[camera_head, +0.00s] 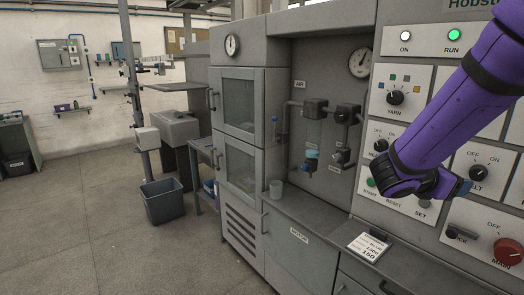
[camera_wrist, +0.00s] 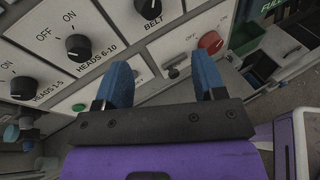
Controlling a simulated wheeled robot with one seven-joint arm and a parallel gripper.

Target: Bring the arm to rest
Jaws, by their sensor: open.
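My purple arm (camera_head: 455,105) reaches in from the upper right of the head view, in front of the control panel. My gripper (camera_wrist: 166,80) shows in the wrist view with its two blue fingers well apart and nothing between them. It is at the panel's lower part, near the BELT knob (camera_wrist: 147,8) and the red MAIN knob (camera_wrist: 210,42). In the head view the fingers are mostly hidden behind the wrist. I cannot tell whether they touch the panel.
The control panel (camera_head: 440,215) carries several knobs, including YARN (camera_head: 396,98), and a lit green RUN lamp (camera_head: 453,36). A label card (camera_head: 369,247) lies on the ledge below. A grey bin (camera_head: 163,202) stands on open floor.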

